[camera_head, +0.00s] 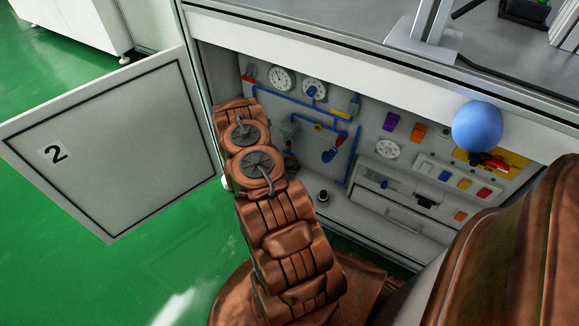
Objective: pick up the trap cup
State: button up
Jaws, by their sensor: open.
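I cannot single out the trap cup with certainty. A small dark, round piece with a pale rim (322,197) stands on the floor of the open cabinet, just right of my arm, and may be it. My copper-coloured arm reaches up from the bottom middle into the left part of the cabinet opening. My gripper cannot be made out; the arm's own links hide whatever lies behind them.
The cabinet's back panel holds gauges (281,78), blue pipes (348,155) and coloured switches. The door marked 2 (110,150) stands open at left. A blue ball (477,126) shows before the cabinet's upper right edge. Green floor (110,275) is clear at lower left.

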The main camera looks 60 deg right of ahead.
jog(key=shift+d+f, duration=0.35)
jog(key=shift+d, duration=0.15)
jog(key=shift+c, duration=0.3)
jog(key=c, duration=1.1)
jog(key=shift+r, duration=0.1)
